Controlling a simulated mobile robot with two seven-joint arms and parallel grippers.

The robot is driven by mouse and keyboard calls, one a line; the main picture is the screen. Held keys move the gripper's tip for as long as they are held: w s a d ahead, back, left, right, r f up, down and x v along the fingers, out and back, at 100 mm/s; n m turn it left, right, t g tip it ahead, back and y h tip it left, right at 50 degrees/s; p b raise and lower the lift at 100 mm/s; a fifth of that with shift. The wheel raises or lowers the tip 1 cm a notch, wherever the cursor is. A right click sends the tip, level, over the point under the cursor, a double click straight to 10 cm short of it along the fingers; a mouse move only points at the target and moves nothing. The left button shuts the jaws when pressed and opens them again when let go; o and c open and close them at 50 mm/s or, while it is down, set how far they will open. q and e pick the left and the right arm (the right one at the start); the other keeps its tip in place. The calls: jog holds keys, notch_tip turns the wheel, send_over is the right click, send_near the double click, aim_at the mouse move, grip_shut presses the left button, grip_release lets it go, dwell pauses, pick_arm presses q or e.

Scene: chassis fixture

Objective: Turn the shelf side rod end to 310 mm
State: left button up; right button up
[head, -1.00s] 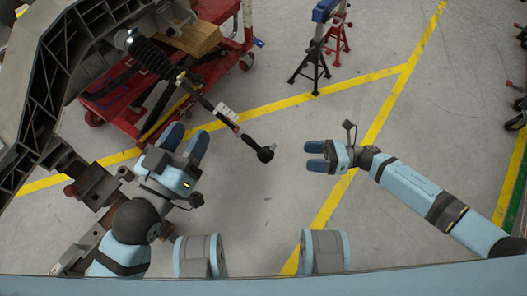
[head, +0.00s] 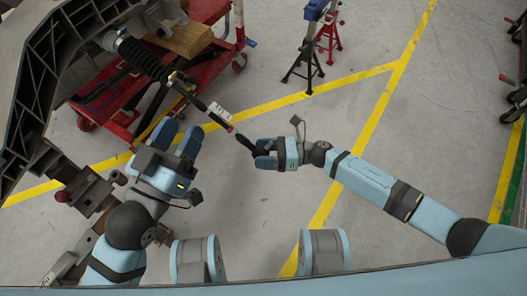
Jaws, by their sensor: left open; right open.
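The steering rod (head: 197,98) runs from a black ribbed boot (head: 142,57) at upper left down to the right, with a white tag (head: 220,112) on it. Its outer rod end (head: 246,143) lies at the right gripper's fingers and is partly hidden by them. My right gripper (head: 262,154) is open, with its fingers at the rod end; whether they touch it I cannot tell. My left gripper (head: 176,138) is open and empty, below and left of the rod's middle. No scale or length reading is legible.
A dark chassis frame (head: 40,95) fills the upper left. A red cart (head: 205,12) with a wooden block (head: 192,40) stands under the rod. Jack stands (head: 303,62) stand at the top middle. The grey floor with yellow lines is clear at centre right.

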jog(key=c, duration=0.9)
jog(key=shift+f+b, duration=0.15)
jog(key=shift+b, duration=0.25)
jog(key=shift+c, duration=0.2)
jog(key=m+g+y+b, duration=0.1)
jog(key=b, duration=0.2)
jog(key=m+g+y+b, duration=0.1)
jog(key=g+y+b, duration=0.1)
jog(key=b, duration=0.1)
jog(key=shift+w+f, duration=0.15)
jog(key=shift+f, duration=0.05)
jog(key=shift+r+m+y+b, duration=0.1)
jog(key=shift+m+y+b, duration=0.25)
jog(key=shift+b, duration=0.3)
pick_arm(q)
notch_tip(320, 180, down, 10)
jog(key=w+m+g, duration=0.1)
jog(key=m+g, duration=0.1)
jog(key=g, duration=0.1)
pick_arm(e)
jog(key=shift+g, duration=0.4)
pick_arm(q)
jog(key=shift+w+d+r, duration=0.1)
pick_arm(e)
jog(key=o, duration=0.9)
jog(key=shift+r, duration=0.1)
jog(key=shift+o, duration=0.2)
jog(key=shift+d, duration=0.1)
